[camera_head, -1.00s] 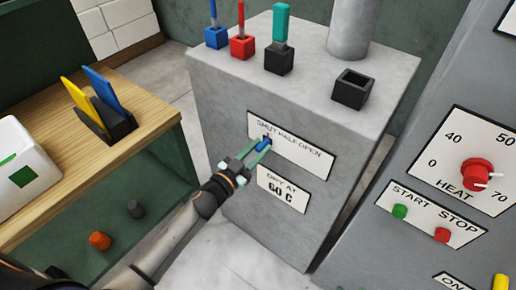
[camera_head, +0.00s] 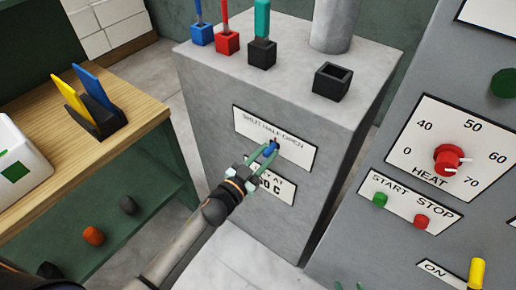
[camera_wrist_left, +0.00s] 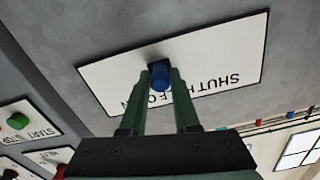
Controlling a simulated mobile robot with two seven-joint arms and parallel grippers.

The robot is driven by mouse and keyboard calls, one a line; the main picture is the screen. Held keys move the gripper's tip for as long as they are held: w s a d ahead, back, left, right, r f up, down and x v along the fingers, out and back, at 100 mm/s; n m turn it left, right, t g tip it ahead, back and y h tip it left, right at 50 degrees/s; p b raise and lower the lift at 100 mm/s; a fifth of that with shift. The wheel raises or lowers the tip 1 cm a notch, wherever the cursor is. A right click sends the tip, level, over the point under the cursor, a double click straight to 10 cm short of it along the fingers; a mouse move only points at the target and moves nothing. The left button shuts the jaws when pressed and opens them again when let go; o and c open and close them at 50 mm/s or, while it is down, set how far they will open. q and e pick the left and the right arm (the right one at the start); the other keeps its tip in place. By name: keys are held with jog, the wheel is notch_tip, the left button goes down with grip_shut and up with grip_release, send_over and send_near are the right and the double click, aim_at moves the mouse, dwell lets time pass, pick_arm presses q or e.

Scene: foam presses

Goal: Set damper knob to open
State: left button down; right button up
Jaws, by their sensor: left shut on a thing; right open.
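The damper knob (camera_head: 270,150) is a small blue knob on a white plate (camera_head: 303,158) marked SHUT, HALF, OPEN on the front of the grey housing. A small red mark above the knob appears near HALF; its exact reading is hard to tell. My left gripper (camera_head: 265,153) is shut on the knob, one green finger on each side. The left wrist view shows the blue knob (camera_wrist_left: 160,77) between the fingers, which hide part of the lettering. Two small green tips of my right gripper (camera_head: 349,286) show apart at the bottom edge; the rest is out of view.
A lower plate (camera_head: 280,188) is partly hidden by my left gripper. A black square socket (camera_head: 332,82) and several coloured tools in holders stand on the housing. The right panel has a red HEAT knob (camera_head: 448,158) and START and STOP buttons. A wooden bench (camera_head: 140,84) stands left.

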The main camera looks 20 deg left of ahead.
aim_at(291, 152)
pick_arm(q)
jog(key=d, duration=0.1)
jog(key=s+d, duration=0.1)
jog(key=d, duration=0.2)
jog(key=shift+s+d, duration=0.4)
jog(key=c, duration=0.7)
grip_release()
jog(key=shift+o, duration=0.2)
jog(key=shift+s, duration=0.1)
jog(key=v, duration=1.2)
jog(key=shift+s+b, duration=0.15)
jog(key=shift+b, duration=0.25)
jog(key=shift+a, duration=0.1)
jog(key=s+a+f+n+g+y, duration=0.2)
jog(key=s+f+g, duration=0.2)
jog(key=f, duration=0.3)
jog(key=s+a+f+n+g+y, duration=0.1)
jog(key=s+a+f+n+g, duration=0.1)
jog(key=s+f+g, duration=0.2)
notch_tip(291, 152, down, 4)
jog(key=s, duration=0.2)
jog(key=shift+s+a+f+y, duration=0.15)
jog(key=shift+s+a+y, duration=0.2)
jog(key=shift+s+y, duration=0.05)
